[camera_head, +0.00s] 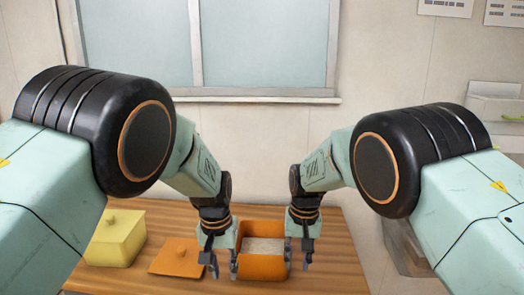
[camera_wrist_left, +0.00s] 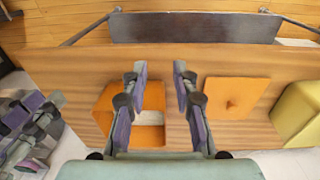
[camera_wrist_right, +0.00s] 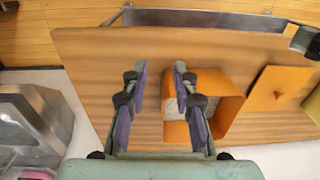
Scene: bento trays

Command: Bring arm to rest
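An open orange box (camera_head: 262,267) with pale contents stands on the wooden table. A flat orange lid with a small knob (camera_head: 178,259) lies left of it. My left gripper (camera_head: 218,262) is at the box's left side. In the left wrist view its fingers (camera_wrist_left: 160,72) are apart, with a box wall showing between them. My right gripper (camera_head: 300,248) is at the box's right side. Its fingers (camera_wrist_right: 160,72) are apart too, with the opposite wall between them. I cannot tell whether any finger touches the box. Both grippers hold nothing.
A yellow lidded box (camera_head: 115,240) stands at the table's left and also shows in the left wrist view (camera_wrist_left: 300,115). The table (camera_wrist_right: 100,70) beyond the orange box's right side is bare. A wall with a window (camera_head: 265,45) is behind.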

